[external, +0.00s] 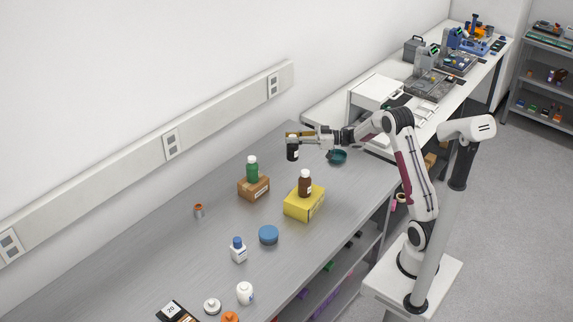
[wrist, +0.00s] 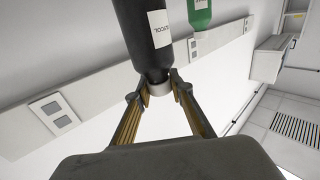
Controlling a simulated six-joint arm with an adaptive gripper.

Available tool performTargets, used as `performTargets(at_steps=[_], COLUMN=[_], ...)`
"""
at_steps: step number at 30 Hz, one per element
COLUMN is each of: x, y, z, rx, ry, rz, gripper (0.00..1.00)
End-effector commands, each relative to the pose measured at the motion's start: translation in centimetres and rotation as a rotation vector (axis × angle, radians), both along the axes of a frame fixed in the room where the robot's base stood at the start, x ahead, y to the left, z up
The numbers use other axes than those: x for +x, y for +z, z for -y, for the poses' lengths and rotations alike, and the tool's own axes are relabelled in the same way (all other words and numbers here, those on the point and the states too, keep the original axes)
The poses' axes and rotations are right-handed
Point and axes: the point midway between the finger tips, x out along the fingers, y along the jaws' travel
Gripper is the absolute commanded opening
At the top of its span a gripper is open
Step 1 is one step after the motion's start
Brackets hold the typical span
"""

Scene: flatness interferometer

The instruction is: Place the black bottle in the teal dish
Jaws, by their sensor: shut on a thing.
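The black bottle (external: 292,155) with a white label hangs from my gripper (external: 294,138) above the grey bench in the external view. In the wrist view, my gripper (wrist: 157,88) is shut around the neck and pale cap end of the black bottle (wrist: 145,40), and part of the body runs out of the frame. The teal dish (external: 338,158) stands on the bench to the right of the bottle, under my wrist, and apart from the bottle. The dish is not visible in the wrist view.
A green bottle (external: 252,170) stands on a brown box (external: 254,189), and a brown bottle (external: 305,184) on a yellow box (external: 303,206). A blue round dish (external: 268,235) and a blue-capped bottle (external: 238,251) are nearer. White equipment (external: 376,92) stands beyond the teal dish.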

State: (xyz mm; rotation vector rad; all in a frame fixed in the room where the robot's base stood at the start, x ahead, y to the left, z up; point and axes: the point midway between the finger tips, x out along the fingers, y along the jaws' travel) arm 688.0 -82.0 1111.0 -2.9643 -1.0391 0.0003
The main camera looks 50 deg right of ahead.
Motion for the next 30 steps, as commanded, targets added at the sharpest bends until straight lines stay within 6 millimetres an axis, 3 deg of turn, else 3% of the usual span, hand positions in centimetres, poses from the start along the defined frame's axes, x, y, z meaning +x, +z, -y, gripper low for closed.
performTargets(at_steps=[8, 17, 24, 30], x=[-1.1, -3.9, -7.0, -8.0], y=[1.2, 2.5, 2.2, 1.3], z=[4.4, 13.6, 20.6, 22.8], rx=[-0.001, 0.001, 0.003, 0.003], ry=[-0.074, -0.313, -0.54, -0.64], rz=[0.002, 0.001, -0.001, -0.001], gripper=[0.0, 0.0, 0.0, 0.0])
